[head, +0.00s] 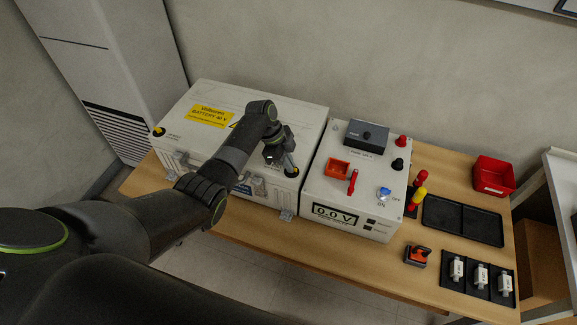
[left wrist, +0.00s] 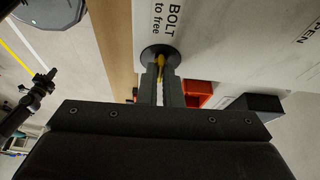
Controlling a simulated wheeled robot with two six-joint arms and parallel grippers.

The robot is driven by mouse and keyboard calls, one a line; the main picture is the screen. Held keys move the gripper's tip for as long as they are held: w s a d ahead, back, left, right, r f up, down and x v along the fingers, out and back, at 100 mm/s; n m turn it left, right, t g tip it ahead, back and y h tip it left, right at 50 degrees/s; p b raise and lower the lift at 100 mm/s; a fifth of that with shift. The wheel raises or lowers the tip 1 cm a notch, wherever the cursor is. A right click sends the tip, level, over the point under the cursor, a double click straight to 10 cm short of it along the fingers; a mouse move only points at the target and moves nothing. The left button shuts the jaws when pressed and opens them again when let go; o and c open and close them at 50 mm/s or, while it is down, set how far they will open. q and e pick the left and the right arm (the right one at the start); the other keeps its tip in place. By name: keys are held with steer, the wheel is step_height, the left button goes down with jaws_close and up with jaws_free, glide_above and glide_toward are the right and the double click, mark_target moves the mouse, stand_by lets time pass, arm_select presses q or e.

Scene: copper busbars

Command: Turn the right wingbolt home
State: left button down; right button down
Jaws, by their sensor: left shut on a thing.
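The right wingbolt (head: 293,172), black with a yellow part, is at the front right corner of the white battery box (head: 180,105). My left gripper (head: 286,163) reaches over the box from the left and is at this wingbolt. In the left wrist view, the two fingers (left wrist: 161,75) are shut on the yellow wing (left wrist: 160,60) above a round black base (left wrist: 153,51). The fingers hide part of the wing, so I cannot tell its exact angle. A second wingbolt (head: 158,132), black and yellow, is at the left end of the box.
A white unit with a 0.0 V display (head: 335,214) stands close to the right of the box. It carries an orange tray (head: 338,168) and a dark box (head: 367,134). Fuses, black trays and a red bin (head: 493,176) lie on the table's right side.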

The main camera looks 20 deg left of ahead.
arm_select(q)
steer(key=shift+m, duration=0.4)
steer(key=c, duration=1.6)
jaws_free()
steer(key=b+v, duration=0.2)
steer(key=v, duration=1.5)
steer(key=shift+w+r+b, duration=0.2)
steer(key=shift+r+b, duration=0.05)
steer(key=shift+b, duration=0.05)
